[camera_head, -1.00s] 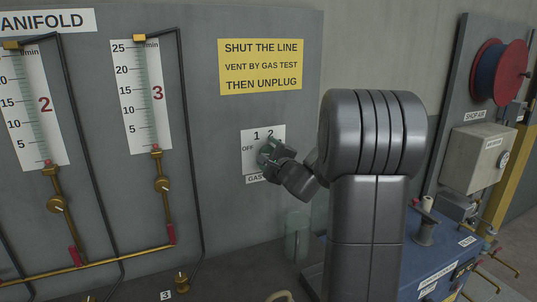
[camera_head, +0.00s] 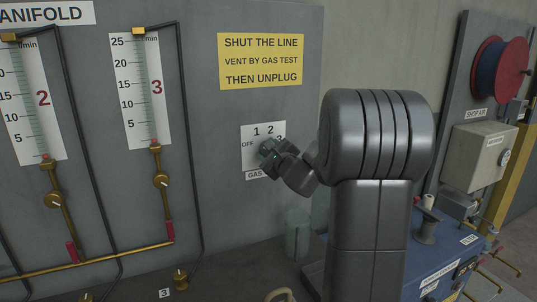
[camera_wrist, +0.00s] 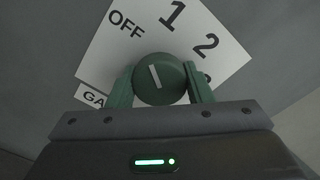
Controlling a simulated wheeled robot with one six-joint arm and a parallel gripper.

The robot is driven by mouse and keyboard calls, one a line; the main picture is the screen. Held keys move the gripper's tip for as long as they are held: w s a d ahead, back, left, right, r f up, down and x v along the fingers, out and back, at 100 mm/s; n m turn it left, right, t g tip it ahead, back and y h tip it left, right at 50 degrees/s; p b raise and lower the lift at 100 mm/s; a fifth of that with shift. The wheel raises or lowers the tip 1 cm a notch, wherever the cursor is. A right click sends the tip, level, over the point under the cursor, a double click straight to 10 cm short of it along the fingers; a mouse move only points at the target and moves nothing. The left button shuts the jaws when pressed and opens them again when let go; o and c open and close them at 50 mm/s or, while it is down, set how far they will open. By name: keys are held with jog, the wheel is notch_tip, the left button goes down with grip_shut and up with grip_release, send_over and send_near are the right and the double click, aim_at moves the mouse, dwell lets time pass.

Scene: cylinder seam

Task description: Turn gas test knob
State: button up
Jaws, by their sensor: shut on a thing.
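The gas test knob (camera_wrist: 160,78) is a round dark green knob with a white pointer line. It sits on a white dial plate (camera_wrist: 105,56) marked OFF, 1, 2 and a partly hidden 3. My gripper (camera_wrist: 160,87) is shut on the knob, one green finger at each side of it. The upper end of the pointer line leans toward OFF in the wrist view. In the head view my gripper (camera_head: 268,153) is at the dial plate (camera_head: 250,134) and mostly hides the knob.
A yellow sign (camera_head: 261,61) hangs above the dial. Flow tubes with scales (camera_head: 140,90) and brass pipes (camera_head: 105,257) are on the panel at left. A blue bench (camera_head: 450,255), a grey box (camera_head: 478,158) and a red hose reel (camera_head: 500,70) are at right.

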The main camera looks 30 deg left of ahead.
jog(key=m, duration=0.5)
jog(key=shift+m+b, duration=0.3)
jog(key=shift+m, duration=0.1)
dwell(0.4)
jog(key=o, duration=1)
jog(key=b+v, duration=0.2)
jog(key=v, duration=1.2)
jog(key=shift+b, duration=0.35)
jog(key=shift+w+a, duration=0.1)
jog(key=p+x, duration=0.2)
jog(key=x, duration=1.1)
jog(key=shift+w+a+p, duration=0.25)
jog(key=shift+a+p, duration=0.1)
